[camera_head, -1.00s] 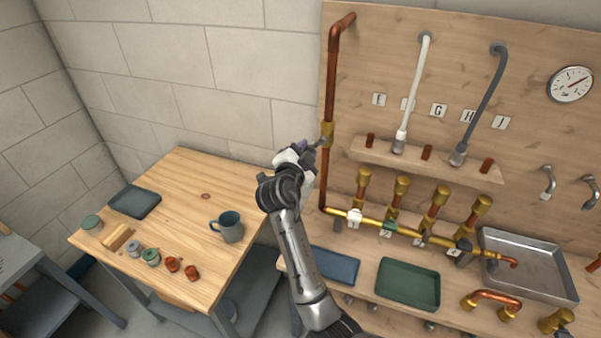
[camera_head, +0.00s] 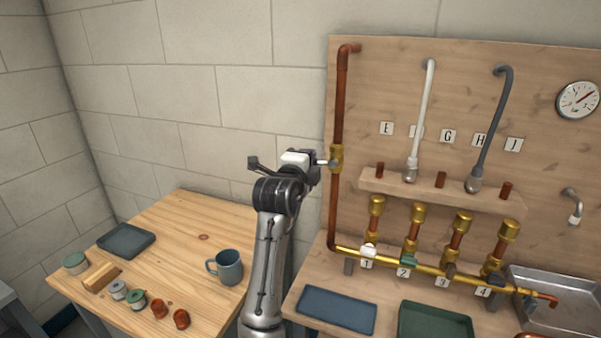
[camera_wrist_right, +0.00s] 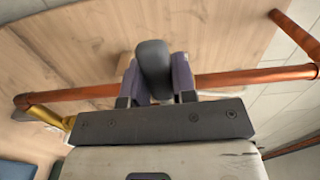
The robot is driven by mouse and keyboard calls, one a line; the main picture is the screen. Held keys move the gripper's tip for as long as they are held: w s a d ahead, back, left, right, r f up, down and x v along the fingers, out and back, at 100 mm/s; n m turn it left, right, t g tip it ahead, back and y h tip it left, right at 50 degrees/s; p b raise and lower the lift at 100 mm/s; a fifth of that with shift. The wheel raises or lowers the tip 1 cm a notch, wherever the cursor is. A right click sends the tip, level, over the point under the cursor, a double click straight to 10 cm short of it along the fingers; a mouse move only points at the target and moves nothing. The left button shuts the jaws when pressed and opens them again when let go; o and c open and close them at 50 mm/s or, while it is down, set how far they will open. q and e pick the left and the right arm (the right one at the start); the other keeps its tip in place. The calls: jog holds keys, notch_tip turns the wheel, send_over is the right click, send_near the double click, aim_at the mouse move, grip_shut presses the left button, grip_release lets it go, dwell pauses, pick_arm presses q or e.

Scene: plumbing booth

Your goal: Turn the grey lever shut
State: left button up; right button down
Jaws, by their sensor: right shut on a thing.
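The grey lever (camera_wrist_right: 153,70) shows in the right wrist view as a dark grey, rounded handle in front of the copper pipe (camera_wrist_right: 235,78). My right gripper (camera_head: 323,162) is shut on this lever, with one finger on each side of it. In the head view the gripper is at the brass valve (camera_head: 336,159) on the upright copper pipe (camera_head: 340,100) at the board's left edge. The lever is mostly hidden there by the gripper, so its exact angle is unclear. My left gripper is not in view.
A brass manifold (camera_head: 430,268) with small numbered valves runs below a wooden shelf (camera_head: 440,193). White and grey hoses hang on the board. A table (camera_head: 190,225) at left holds a blue mug (camera_head: 227,267) and small parts. Blue (camera_head: 337,310) and green trays lie on the bench.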

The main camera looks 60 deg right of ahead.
jog(key=shift+r+m, duration=0.1)
jog(key=shift+m, duration=0.2)
jog(key=c, duration=0.9)
grip_release()
jog(key=shift+a, duration=0.3)
jog(key=s+a, duration=0.1)
jog(key=a, duration=0.7)
jog(key=s+a+p, duration=0.1)
jog(key=a, duration=0.4)
jog(key=shift+s, duration=0.35)
